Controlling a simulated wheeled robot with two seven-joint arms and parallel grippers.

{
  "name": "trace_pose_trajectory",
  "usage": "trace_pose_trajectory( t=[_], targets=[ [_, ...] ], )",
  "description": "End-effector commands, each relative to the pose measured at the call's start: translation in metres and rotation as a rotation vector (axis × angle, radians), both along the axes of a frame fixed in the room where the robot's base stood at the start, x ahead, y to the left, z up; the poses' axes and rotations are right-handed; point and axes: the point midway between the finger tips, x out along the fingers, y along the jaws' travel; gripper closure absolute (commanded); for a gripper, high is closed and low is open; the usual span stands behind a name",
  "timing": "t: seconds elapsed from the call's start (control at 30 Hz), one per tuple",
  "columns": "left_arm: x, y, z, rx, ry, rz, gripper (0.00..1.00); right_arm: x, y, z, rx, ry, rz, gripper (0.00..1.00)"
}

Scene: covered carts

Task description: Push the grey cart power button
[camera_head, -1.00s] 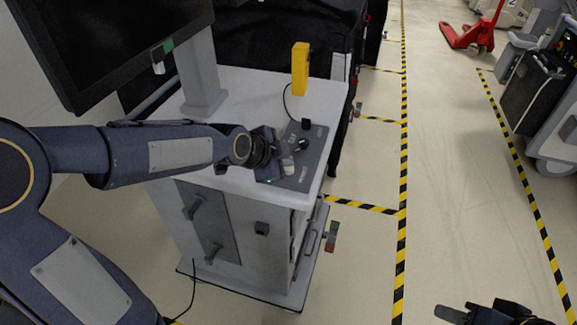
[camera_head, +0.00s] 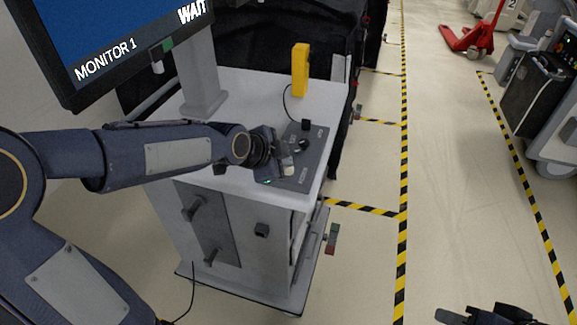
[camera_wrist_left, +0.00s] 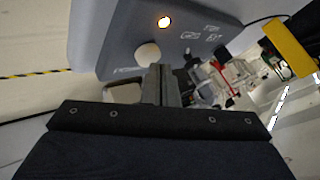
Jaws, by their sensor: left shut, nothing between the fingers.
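The grey cart (camera_head: 245,215) stands in front of me with a dark grey control panel (camera_head: 315,150) on its white top. My left gripper (camera_head: 285,168) is shut and empty, right at the panel's near part. In the left wrist view its closed fingers (camera_wrist_left: 161,82) reach the panel edge beside a pale round button (camera_wrist_left: 148,54); I cannot tell whether they touch. A bright lit spot (camera_wrist_left: 165,21) shows farther along the panel. The cart's monitor (camera_head: 130,45) is lit blue and reads "MONITOR 1" and "WAIT". My right gripper (camera_head: 485,315) is cut off at the bottom edge.
A yellow handheld device (camera_head: 300,70) stands at the back of the cart top, with a black cable. A black-covered cart (camera_head: 260,40) is behind. Floor with yellow-black tape (camera_head: 403,150) is open to the right. A red pallet jack (camera_head: 470,38) stands far off.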

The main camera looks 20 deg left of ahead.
Motion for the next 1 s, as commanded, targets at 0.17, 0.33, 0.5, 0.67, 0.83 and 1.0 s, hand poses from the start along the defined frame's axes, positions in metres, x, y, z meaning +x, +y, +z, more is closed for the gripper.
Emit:
trace_pose_trajectory(
  t=[0.17, 0.33, 0.5, 0.67, 0.83, 1.0],
  targets=[
    [0.000, 0.000, 0.001, -0.001, -0.001, 0.000, 1.00, 0.000, 0.000, 0.001, 0.000, 0.000, 0.000, 0.64],
    [0.001, 0.000, 0.014, 0.000, -0.004, 0.000, 1.00, 0.000, 0.000, 0.008, 0.000, 0.000, 0.000, 0.64],
    [0.000, 0.000, 0.031, 0.001, -0.004, 0.000, 1.00, 0.000, 0.000, 0.019, 0.000, 0.000, 0.000, 0.64],
    [0.000, 0.000, 0.047, 0.000, -0.004, 0.000, 1.00, 0.000, 0.000, 0.028, 0.000, 0.000, 0.000, 0.64],
    [0.000, 0.000, 0.061, -0.001, -0.003, -0.001, 1.00, 0.000, 0.000, 0.036, 0.000, 0.000, 0.000, 0.64],
    [0.000, 0.000, 0.061, 0.000, -0.002, 0.000, 1.00, 0.000, 0.000, 0.035, 0.000, 0.000, 0.000, 0.64]
  ],
)
